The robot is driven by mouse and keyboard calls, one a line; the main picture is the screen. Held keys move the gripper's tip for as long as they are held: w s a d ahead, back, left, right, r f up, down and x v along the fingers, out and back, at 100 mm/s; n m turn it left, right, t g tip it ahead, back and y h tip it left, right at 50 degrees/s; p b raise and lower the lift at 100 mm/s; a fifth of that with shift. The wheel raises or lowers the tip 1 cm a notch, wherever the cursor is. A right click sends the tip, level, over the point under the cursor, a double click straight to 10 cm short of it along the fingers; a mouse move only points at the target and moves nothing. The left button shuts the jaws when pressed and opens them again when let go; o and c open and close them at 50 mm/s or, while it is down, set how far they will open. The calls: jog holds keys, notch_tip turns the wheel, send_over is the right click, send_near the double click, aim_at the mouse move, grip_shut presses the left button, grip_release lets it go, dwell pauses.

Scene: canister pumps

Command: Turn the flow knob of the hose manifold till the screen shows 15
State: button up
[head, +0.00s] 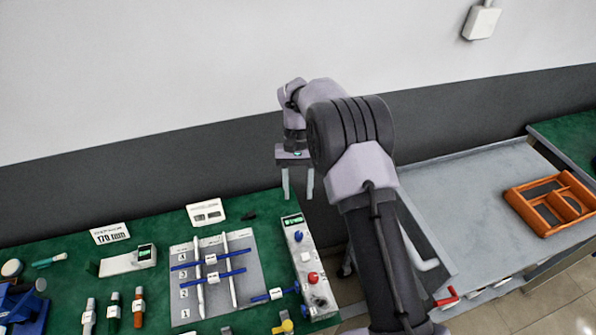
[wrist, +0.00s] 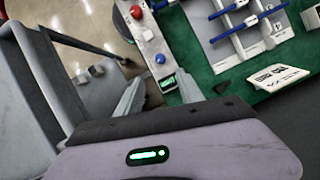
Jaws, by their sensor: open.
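A long grey box (head: 310,262) at the right end of the green bench appears to be the hose manifold. It has a small lit screen (head: 292,220), a blue knob (head: 298,236), a white square part (head: 305,257) and a red knob (head: 313,277). I cannot tell which knob is for flow, and the screen's digits are too small to read. The wrist view also shows the box's screen (wrist: 168,82), blue knob (wrist: 160,59) and red knob (wrist: 135,12). My gripper (head: 298,192) is open and empty, fingers down, near the box's screen end, apart from the knobs.
Left of the box is a grey board (head: 262,300) with white rods and blue bars. A white device with a screen (head: 128,261) and a white sign (head: 207,212) stand further left. A grey cart (head: 470,215) with an orange tray (head: 552,203) is right. The dark wall is close behind.

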jog(key=p+v, duration=0.1)
jog(key=v, duration=0.3)
jog(key=s+d+r+m+t+y+b, duration=0.1)
jog(key=s+d+r+t+b, duration=0.15)
jog(key=s+r, duration=0.45)
jog(key=s+d+r+t+b, duration=0.1)
jog(key=s+r+t+b, duration=0.2)
jog(key=r, duration=0.5)
jog(key=s+f+m+t+b, duration=0.1)
jog(key=s+t, duration=0.1)
jog(key=s, duration=0.7)
jog(key=s+d+f+m+t+b, duration=0.1)
jog(key=s+f+t+b, duration=0.1)
jog(key=s, duration=0.7)
jog(key=shift+s+d+f+m+t+y, duration=0.2)
jog(key=shift+s+m+t+y, duration=0.15)
jog(key=shift+s+m+y, duration=0.05)
jog(key=shift+o, duration=0.3)
